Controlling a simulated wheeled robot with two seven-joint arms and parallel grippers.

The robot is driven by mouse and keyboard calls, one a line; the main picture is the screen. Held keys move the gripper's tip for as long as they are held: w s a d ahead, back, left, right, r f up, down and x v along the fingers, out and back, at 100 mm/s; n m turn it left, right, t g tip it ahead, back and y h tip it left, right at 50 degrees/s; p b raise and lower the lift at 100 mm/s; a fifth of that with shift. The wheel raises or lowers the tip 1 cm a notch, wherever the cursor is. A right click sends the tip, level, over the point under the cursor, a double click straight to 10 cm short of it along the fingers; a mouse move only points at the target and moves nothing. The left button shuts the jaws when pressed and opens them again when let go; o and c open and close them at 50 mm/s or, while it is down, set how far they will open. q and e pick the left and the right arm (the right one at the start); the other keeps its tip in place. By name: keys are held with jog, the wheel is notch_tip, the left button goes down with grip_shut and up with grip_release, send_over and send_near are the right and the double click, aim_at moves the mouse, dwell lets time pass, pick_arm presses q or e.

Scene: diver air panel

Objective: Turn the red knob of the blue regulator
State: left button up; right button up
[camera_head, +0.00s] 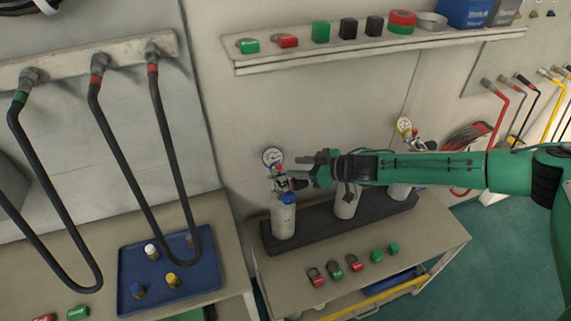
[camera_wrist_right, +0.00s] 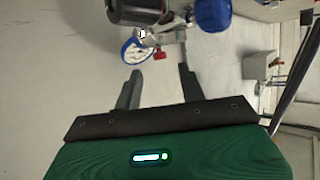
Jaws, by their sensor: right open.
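The blue regulator (camera_head: 285,182) sits on top of the leftmost grey cylinder (camera_head: 283,220), which has a blue collar. Its blue-rimmed gauge (camera_head: 273,157) faces outward and also shows in the right wrist view (camera_wrist_right: 136,51). A small red part, seemingly the red knob (camera_wrist_right: 160,55), shows beside the gauge in that view. My right gripper (camera_head: 306,168) is just right of the regulator, open and empty. In the wrist view its two fingers (camera_wrist_right: 160,73) point toward the regulator, with the red part just beyond and between the tips. No contact is visible. My left gripper is out of view.
More cylinders (camera_head: 347,205) stand in the dark rack (camera_head: 316,222), partly under my right arm. A yellow-rimmed gauge (camera_head: 404,125) stands farther right. Red and green fittings lie on the bench (camera_head: 345,291) in front. A shelf (camera_head: 340,49) is above; a blue tray (camera_head: 205,277) is at left.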

aim_at(281, 166)
jog(key=shift+p+x, duration=0.4)
jog(key=shift+x, duration=2.05)
jog(key=shift+c, duration=0.4)
grip_shut()
